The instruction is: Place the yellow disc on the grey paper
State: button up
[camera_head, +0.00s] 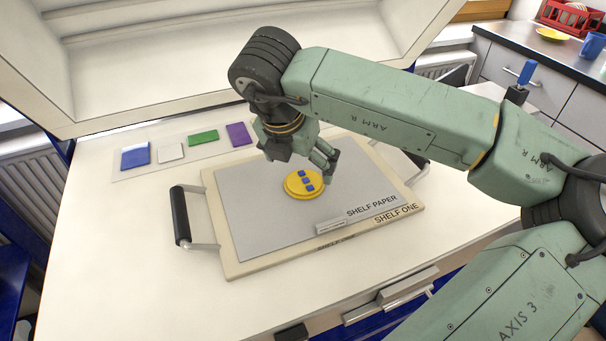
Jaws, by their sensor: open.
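The yellow disc (292,190) lies flat on the grey paper (260,225), near its middle. The grey paper is printed "SHELF PAPER" and lies on a cream board (240,270) marked "SHELF ONE". My gripper (318,165) is open, just behind and above the disc, with its fingers pointing down to the right. The fingers look empty. I cannot tell whether a fingertip touches the disc.
A black handle (180,215) sticks out at the board's left. Behind lies a strip with a blue tile (135,156), a white tile (170,152), a green tile (203,137) and a purple tile (239,134). The raised kiln lid (190,75) stands behind. The table's left front is clear.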

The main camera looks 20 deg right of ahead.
jog(key=b+v, duration=0.1)
jog(key=v, duration=0.5)
jog(key=shift+r, duration=0.4)
